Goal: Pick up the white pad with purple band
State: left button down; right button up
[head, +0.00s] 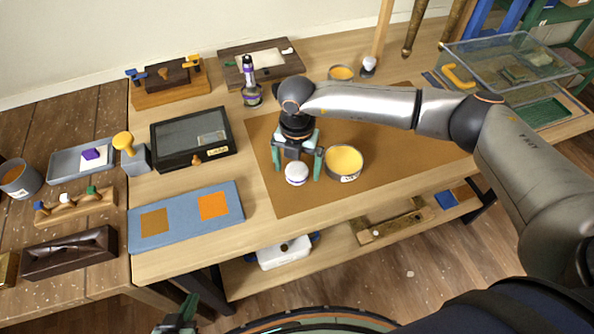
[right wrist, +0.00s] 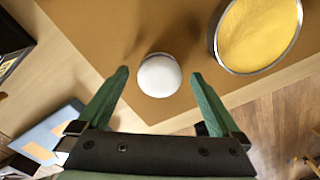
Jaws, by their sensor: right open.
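A small round white pad (head: 297,173) sits on the brown mat near its front left part. In the right wrist view the open fingertips (right wrist: 160,76) flank the pad with gaps on both sides, and nothing is gripped. My left gripper (head: 182,312) is low at the bottom edge, away from the table; its jaw opening is unclear.
A round tin of yellow stuff (head: 343,161) stands close to the right finger; it also shows in the right wrist view (right wrist: 258,35). The brown mat (head: 400,165) is clear further right. A blue board (head: 184,221) and dark glass-topped case (head: 165,155) lie left.

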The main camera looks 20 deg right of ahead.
jog(key=c, duration=1.4)
jog(key=shift+r, duration=0.15)
jog(key=shift+r, duration=0.65)
jog(key=s+a+r+b, duration=0.2)
jog(key=s+a+r, duration=0.7)
jog(key=s+r, duration=0.1)
jog(key=shift+s+a+r+b, duration=0.15)
jog(key=shift+a+r+b, duration=0.2)
jog(key=shift+r, duration=0.4)
jog(key=o, duration=0.8)
jog(key=c, duration=0.7)
